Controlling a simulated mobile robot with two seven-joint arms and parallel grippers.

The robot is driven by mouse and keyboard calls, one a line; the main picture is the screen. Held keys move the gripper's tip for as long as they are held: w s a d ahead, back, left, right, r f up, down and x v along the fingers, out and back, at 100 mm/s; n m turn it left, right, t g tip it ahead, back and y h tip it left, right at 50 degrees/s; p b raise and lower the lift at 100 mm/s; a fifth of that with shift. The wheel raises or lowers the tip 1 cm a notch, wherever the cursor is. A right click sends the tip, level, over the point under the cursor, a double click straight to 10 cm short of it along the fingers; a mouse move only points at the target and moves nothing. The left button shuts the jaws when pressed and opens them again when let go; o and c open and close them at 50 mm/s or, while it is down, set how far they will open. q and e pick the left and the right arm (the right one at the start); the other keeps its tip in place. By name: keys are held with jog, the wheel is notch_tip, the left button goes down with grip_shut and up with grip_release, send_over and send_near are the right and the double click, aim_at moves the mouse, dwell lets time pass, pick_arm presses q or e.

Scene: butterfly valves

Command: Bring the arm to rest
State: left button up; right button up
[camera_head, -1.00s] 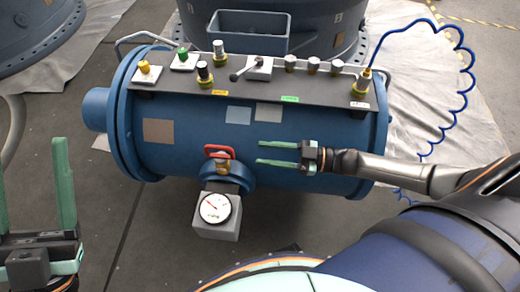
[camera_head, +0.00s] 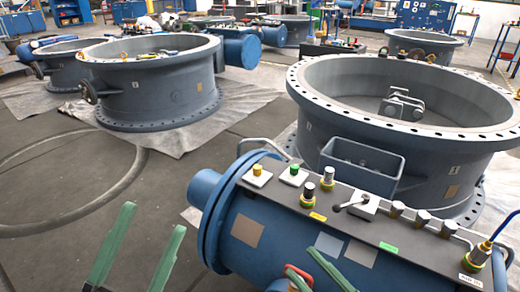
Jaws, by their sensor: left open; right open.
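My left gripper (camera_head: 154,217) is at the lower left, with its two green fingers spread apart and nothing between them. It is over the grey floor, left of the blue cylindrical actuator (camera_head: 290,235). My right gripper (camera_head: 300,260) shows at the bottom edge only as green fingers, in front of the actuator near the red handle (camera_head: 298,272). It is open; whether it touches anything cannot be told. The rest of my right arm is out of view.
A control panel (camera_head: 400,232) with several knobs tops the actuator. A blue-grey bin (camera_head: 360,165) stands behind it, against a large round valve (camera_head: 440,150). Another large valve (camera_head: 150,95) stands on sheeting at the back left.

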jog(key=s+d+r+m+t+h+p, duration=0.1)
jog(key=s+d+r+t+h, duration=0.1)
jog(key=r+t, duration=0.35)
jog(key=s+d+r+m+t+h+p, duration=0.1)
jog(key=d+r+t+h, duration=0.15)
jog(key=r, duration=0.65)
pick_arm(q)
jog(key=w+a+f+n+g+y+p, duration=0.3)
jog(key=w+f+n+g+y+p, duration=0.2)
jog(key=w+f+n+y+p, duration=0.6)
pick_arm(e)
jog(key=w+d+f+m+g+h+p, duration=0.2)
jog(key=w+d+f+m+g+h, duration=0.1)
jog(key=w+f+m+g+h, duration=0.45)
pick_arm(q)
jog(key=s+a+f+g+y+p, duration=0.1)
jog(key=s+f+g+y+p, duration=0.1)
jog(key=s+f+g+p, duration=0.6)
jog(key=s+f+p, duration=0.2)
jog(key=s+p, duration=0.1)
jog(key=s, duration=0.2)
pick_arm(e)
jog(key=s+d+f+m+g+h, duration=0.1)
jog(key=s+f+m+g+h, duration=0.2)
jog(key=s+f+g, duration=0.3)
jog(key=s+f+h, duration=0.1)
jog(key=s+f, duration=0.3)
jog(key=f, duration=0.4)
jog(key=shift+s+g, duration=0.35)
jog(key=shift+s, duration=0.05)
